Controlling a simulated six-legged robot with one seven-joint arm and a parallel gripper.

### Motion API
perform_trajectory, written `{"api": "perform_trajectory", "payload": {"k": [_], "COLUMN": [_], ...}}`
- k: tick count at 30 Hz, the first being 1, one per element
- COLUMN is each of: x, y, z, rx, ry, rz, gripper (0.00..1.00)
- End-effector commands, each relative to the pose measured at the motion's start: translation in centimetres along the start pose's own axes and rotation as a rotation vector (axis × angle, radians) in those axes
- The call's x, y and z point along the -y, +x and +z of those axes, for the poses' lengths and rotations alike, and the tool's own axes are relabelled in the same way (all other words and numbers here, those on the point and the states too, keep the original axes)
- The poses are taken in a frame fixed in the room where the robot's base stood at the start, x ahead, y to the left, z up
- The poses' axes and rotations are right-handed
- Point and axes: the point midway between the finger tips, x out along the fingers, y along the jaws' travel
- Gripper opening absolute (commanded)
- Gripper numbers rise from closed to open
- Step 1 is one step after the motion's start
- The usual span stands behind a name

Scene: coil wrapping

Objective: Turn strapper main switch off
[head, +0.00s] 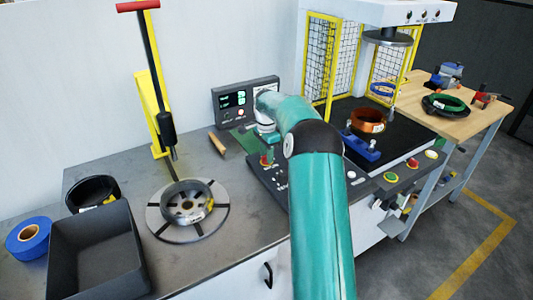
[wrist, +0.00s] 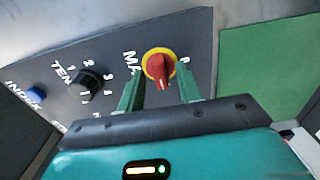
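The strapper main switch is a red rotary knob on a yellow round base (wrist: 160,66). Its red handle runs roughly up and down in the wrist view. A partly hidden label starting "MA" is beside it. In the head view the red and yellow switch (head: 266,160) shows just below my gripper. My gripper (wrist: 159,84) is open, with one green finger on each side of the knob. Nothing is clearly held, and I cannot tell whether either finger touches the knob. In the head view my gripper's fingers are small and partly hidden by my arm.
A black tension dial (wrist: 90,83) and a blue index button (wrist: 36,91) sit left of the switch on the control panel. A display box (head: 232,101) stands behind. The strapper turntable (head: 160,222) and a grey bin (head: 98,252) are at left. A copper coil (head: 368,121) is right.

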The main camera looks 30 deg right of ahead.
Motion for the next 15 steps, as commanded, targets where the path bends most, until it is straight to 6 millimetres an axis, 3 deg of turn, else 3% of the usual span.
{"api": "perform_trajectory", "payload": {"k": [1,5,15], "x": [0.0,-0.01,-0.03], "y": [-0.01,-0.02,-0.01], "z": [0.0,0.0,-0.01], "rx": [0.0,0.0,0.0], "ry": [0.0,0.0,-0.018], "rz": [0.0,0.0,0.001], "gripper": [0.26,0.0,0.0]}}
